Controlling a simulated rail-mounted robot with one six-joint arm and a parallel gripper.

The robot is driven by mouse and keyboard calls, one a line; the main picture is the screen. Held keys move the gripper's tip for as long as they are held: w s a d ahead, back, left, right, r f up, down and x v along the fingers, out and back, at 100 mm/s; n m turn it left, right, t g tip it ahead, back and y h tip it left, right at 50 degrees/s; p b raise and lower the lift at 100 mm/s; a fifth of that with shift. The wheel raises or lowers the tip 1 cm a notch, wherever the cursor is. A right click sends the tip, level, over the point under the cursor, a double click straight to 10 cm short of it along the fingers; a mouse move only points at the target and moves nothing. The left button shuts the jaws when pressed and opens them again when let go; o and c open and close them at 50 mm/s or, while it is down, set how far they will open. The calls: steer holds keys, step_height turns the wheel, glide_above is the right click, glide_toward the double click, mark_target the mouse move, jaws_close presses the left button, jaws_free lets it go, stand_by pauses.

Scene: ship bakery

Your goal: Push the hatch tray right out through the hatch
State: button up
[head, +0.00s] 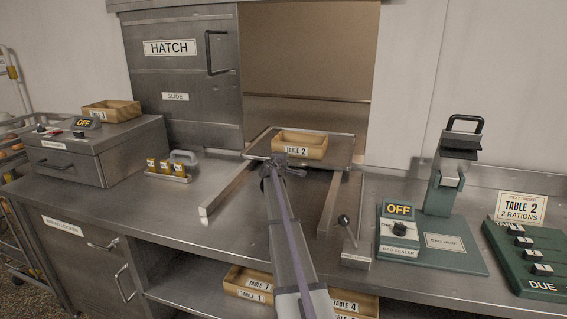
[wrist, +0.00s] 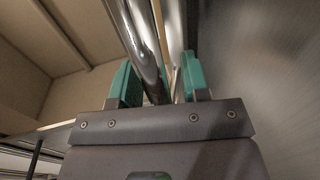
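The hatch tray (head: 346,150) is a flat metal tray at the sill of the hatch opening (head: 305,60). It lies at the far ends of two metal runners (head: 228,188) and carries a wooden box (head: 313,151) labelled TABLE 2. My gripper (head: 276,168) is at the tray's near edge, left of its middle. In the wrist view, shiny metal bars run between the teal fingers of my gripper (wrist: 160,82). The fingers stand apart with the metal between them; I cannot tell whether they clamp it. My arm hides part of the counter below the tray.
The hatch door (head: 185,75) stands left of the opening. A lever (head: 346,226) stands near the right runner. Counter between runners is clear.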

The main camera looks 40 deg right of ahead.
steer(key=p+v, duration=0.2)
steer(key=v, duration=0.9)
